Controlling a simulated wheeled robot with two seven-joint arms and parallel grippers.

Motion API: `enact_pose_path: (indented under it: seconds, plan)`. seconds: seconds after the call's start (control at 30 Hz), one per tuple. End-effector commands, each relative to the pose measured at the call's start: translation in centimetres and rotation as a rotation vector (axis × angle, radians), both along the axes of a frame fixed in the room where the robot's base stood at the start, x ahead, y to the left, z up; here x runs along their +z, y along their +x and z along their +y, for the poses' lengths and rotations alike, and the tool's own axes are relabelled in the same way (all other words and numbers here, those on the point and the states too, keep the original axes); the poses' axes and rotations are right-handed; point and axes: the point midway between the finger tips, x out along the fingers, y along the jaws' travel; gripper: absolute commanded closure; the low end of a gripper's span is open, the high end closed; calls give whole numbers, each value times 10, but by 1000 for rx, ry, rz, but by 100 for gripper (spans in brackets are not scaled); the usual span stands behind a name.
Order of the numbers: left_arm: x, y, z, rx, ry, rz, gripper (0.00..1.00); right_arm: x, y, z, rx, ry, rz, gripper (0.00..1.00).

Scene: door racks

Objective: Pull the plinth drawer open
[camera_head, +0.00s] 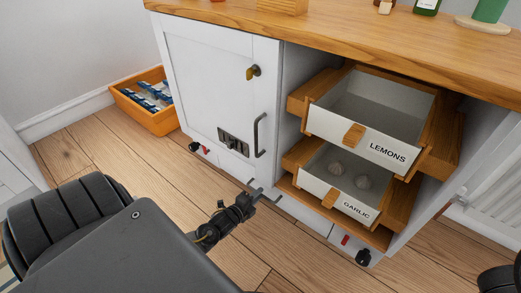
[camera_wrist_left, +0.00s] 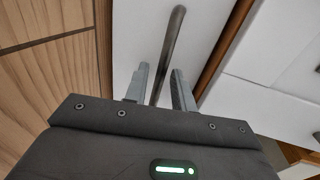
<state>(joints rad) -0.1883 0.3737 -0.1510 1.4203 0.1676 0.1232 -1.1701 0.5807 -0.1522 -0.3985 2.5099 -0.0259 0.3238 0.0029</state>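The plinth drawer (camera_head: 307,218) is the low white front under the cabinet, close to the floor. It looks shut, and its dark bar handle (camera_head: 271,195) sits by my left gripper. My left gripper (camera_head: 255,191) is low in front of the plinth. In the left wrist view the bar handle (camera_wrist_left: 172,45) runs between the two fingers of the left gripper (camera_wrist_left: 160,82). The fingers are apart, with a visible gap to the bar on each side; I cannot tell how deep the bar lies between them. My right gripper is not in view.
The white door (camera_head: 208,85) above is shut. The lemons drawer (camera_head: 365,135) and garlic drawer (camera_head: 335,190) stick out above the plinth at right. An orange crate (camera_head: 160,122) with packets stands left of the cabinet. The wooden floor (camera_head: 110,150) between crate and gripper is clear.

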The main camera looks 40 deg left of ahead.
Motion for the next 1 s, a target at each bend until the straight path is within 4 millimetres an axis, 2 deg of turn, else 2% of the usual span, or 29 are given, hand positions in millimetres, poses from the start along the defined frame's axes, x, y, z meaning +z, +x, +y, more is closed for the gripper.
enact_pose_path:
  seconds: [0.2, 0.47, 0.5, 0.7, 1.0]
  plan:
    - [-4, 17, 0, -1, 0, -1, 74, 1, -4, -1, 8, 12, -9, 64]
    - [-3, 18, -1, -2, 0, 0, 74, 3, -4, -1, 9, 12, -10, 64]
    - [-3, 18, -1, -2, 0, 0, 76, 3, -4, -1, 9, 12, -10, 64]
    - [-3, 18, -1, -2, 0, 0, 100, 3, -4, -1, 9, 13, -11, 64]
    - [-3, 18, -3, -4, -2, 0, 100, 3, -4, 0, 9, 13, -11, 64]
